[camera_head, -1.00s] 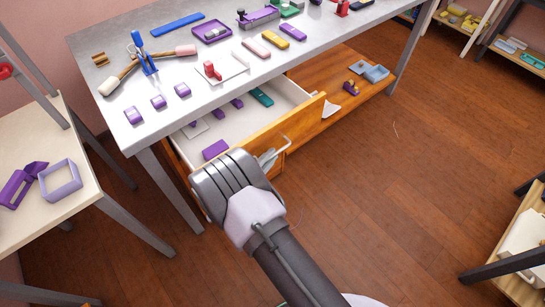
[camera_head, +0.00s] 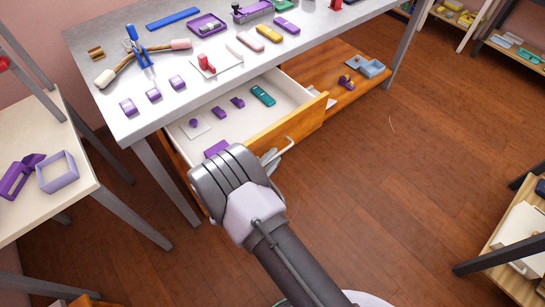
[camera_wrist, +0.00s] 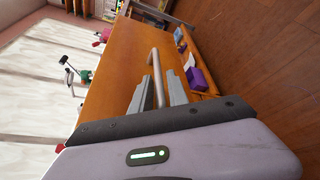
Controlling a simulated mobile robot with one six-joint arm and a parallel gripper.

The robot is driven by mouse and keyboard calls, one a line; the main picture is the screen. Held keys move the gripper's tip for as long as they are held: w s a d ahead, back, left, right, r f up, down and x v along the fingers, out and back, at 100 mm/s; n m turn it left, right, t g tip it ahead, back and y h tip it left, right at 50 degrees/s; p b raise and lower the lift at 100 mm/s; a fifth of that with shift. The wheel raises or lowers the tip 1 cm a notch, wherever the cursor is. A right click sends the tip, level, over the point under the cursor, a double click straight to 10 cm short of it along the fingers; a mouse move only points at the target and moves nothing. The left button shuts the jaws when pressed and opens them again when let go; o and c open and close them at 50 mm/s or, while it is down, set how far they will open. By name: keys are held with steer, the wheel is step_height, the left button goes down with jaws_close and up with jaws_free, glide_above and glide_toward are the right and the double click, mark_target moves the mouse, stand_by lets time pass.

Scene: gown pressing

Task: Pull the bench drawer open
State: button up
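The bench drawer (camera_head: 225,131) is pulled well out from under the grey-topped bench (camera_head: 219,89), and its white inside shows several small items. Its orange wooden front (camera_head: 288,127) also fills the middle of the wrist view (camera_wrist: 117,69). A grey bar handle (camera_head: 289,146) stands off the front; it shows in the wrist view too (camera_wrist: 157,76). My gripper (camera_wrist: 160,88) has its two grey fingers on either side of the handle bar, close against it. In the head view my wrist hides most of the fingers and the drawer's near corner.
An orange lower shelf (camera_head: 343,103) beside the drawer holds a blue-grey box (camera_head: 372,68) and small parts. A pale side table (camera_head: 40,207) with purple pieces stands at the left. The wooden floor (camera_head: 420,140) in front of the drawer is clear.

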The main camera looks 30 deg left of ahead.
steer(key=shift+s+r, duration=0.1)
steer(key=shift+s+r, duration=0.1)
steer(key=shift+s, duration=0.3)
steer(key=p+v, duration=0.4)
steer(key=v, duration=1.2)
steer(key=shift+s, duration=0.25)
